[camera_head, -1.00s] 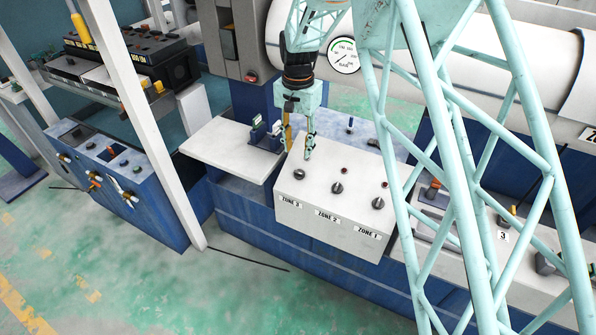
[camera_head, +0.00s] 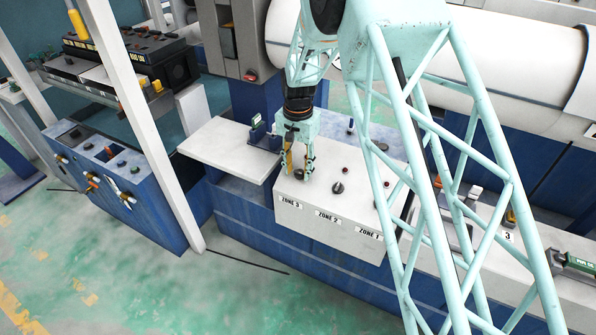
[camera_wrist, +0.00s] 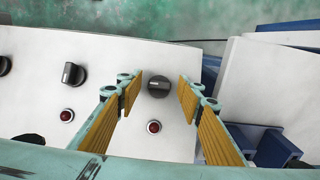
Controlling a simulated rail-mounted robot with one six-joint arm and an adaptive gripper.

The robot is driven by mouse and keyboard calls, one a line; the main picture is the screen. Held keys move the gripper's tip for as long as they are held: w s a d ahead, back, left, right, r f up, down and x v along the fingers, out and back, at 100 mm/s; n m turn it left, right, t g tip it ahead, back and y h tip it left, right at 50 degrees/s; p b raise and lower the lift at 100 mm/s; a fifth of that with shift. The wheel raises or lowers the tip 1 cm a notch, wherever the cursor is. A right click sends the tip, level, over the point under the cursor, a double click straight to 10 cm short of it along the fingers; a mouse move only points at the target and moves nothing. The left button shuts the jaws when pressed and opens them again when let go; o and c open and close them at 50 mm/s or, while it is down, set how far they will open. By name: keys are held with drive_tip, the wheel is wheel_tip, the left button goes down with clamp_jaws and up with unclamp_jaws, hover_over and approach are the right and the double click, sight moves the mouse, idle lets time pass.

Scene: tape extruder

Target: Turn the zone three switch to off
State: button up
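The zone 3 switch (camera_wrist: 158,87) is a black rotary knob on the white control box (camera_head: 330,232), above the "ZONE 3" label (camera_head: 290,202). In the wrist view its grip bar looks roughly sideways, while the zone 2 knob (camera_wrist: 73,74) has its bar roughly upright. My gripper (camera_head: 299,173) is over the zone 3 end of the box, pointing down. In the wrist view, its yellow-padded fingers (camera_wrist: 158,95) are open on either side of the zone 3 knob, with a gap on both sides. How high the fingertips are is hard to tell.
A red indicator light (camera_wrist: 153,127) sits beside the knob. The zone 2 knob also shows in the head view (camera_head: 337,188). A white shelf (camera_head: 225,148) lies left of the box, with a small blue-and-green device (camera_head: 257,124) at its back.

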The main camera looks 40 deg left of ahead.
drive_tip(key=shift+f, duration=0.1)
drive_tip(key=c, duration=0.8)
drive_tip(key=shift+c, duration=0.2)
drive_tip(key=shift+n+p, duration=0.3)
drive_tip(key=shift+p, duration=0.1)
drive_tip(key=n+h+p, duration=0.1)
drive_tip(key=n+p, duration=0.1)
drive_tip(key=shift+a+n+t+h+p, duration=0.15)
drive_tip(key=shift+n+t+h+p, duration=0.15)
drive_tip(key=shift+h, duration=0.1)
drive_tip(key=n+t+h+p, duration=0.1)
drive_tip(key=n, duration=0.2)
drive_tip(key=shift+s+a+p, duration=0.1)
drive_tip(key=shift+p, duration=0.25)
drive_tip(key=n+t+h, duration=0.1)
drive_tip(key=n, duration=0.1)
drive_tip(key=n+t+h, duration=0.1)
drive_tip(key=n, duration=0.2)
drive_tip(key=shift+s+p, duration=0.15)
drive_tip(key=shift+p, duration=0.2)
drive_tip(key=n+t, duration=0.1)
drive_tip(key=n, duration=0.1)
drive_tip(key=n+t, duration=0.1)
drive_tip(key=n, duration=0.2)
drive_tip(key=shift+s+f+t, duration=0.1)
drive_tip(key=shift+f+t, duration=0.05)
drive_tip(key=shift+t, duration=0.15)
